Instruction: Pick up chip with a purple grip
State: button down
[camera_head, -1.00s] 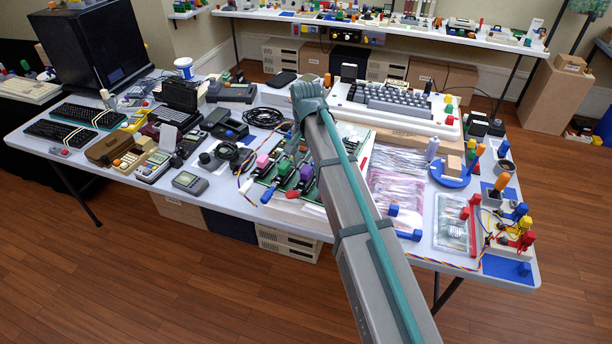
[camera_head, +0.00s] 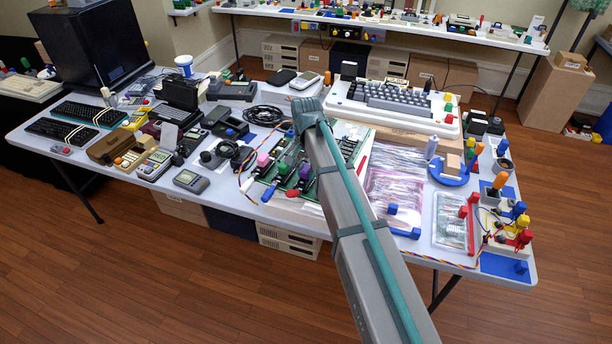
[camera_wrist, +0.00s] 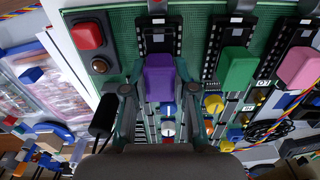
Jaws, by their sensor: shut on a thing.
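The purple grip (camera_wrist: 158,80) is a block in the middle of the wrist view. My gripper (camera_wrist: 157,92) is shut on it, with one finger on each side. The grip stands in front of a black strip with pale contacts on the green circuit board (camera_wrist: 205,30); the chip under it is mostly hidden. I cannot tell whether the chip is seated or lifted. In the head view the purple grip (camera_head: 304,172) shows beside my arm, on the board (camera_head: 340,130).
A green grip (camera_wrist: 237,68) and a pink grip (camera_wrist: 299,66) stand to the right of the purple one. A red button-like block (camera_wrist: 87,36) is at the left. A large keyboard (camera_head: 390,100) lies behind the board, and clear bags (camera_head: 395,185) lie right of it.

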jog(key=shift+r, duration=0.15)
jog(key=shift+r, duration=0.5)
jog(key=s+d+r+b, duration=0.4)
jog(key=s+d+r, duration=0.2)
jog(key=s+r, duration=0.5)
jog(key=shift+s+r, duration=0.4)
jog(key=shift+s, duration=0.35)
jog(key=shift+f, duration=0.1)
